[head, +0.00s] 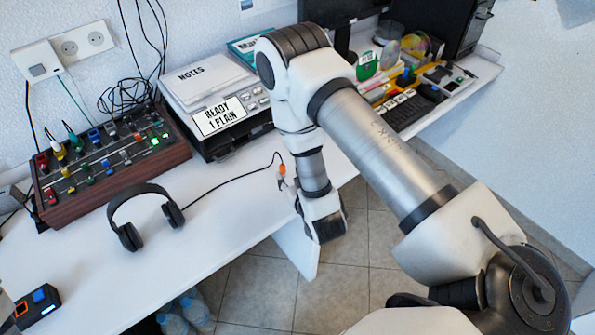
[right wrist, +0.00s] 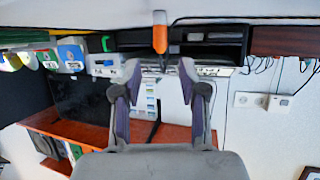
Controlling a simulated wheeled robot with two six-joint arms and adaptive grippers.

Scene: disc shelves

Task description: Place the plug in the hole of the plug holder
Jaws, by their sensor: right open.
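My right gripper (head: 285,181) is at the plug. Its two fingers (right wrist: 160,72) stand apart with nothing clearly held. A wooden-sided panel (head: 115,170) with several coloured plugs and sockets stands at the left; I cannot tell whether it is the plug holder. My left gripper is not in view.
Black headphones (head: 145,215) lie on the white table (head: 190,262), with the cable running right from them. Notes (head: 205,82) and a "READY 1 PLAIN" sign (head: 222,116) stand behind. A keyboard (head: 408,108) and discs are at back right. A dark device (head: 38,303) sits at lower left.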

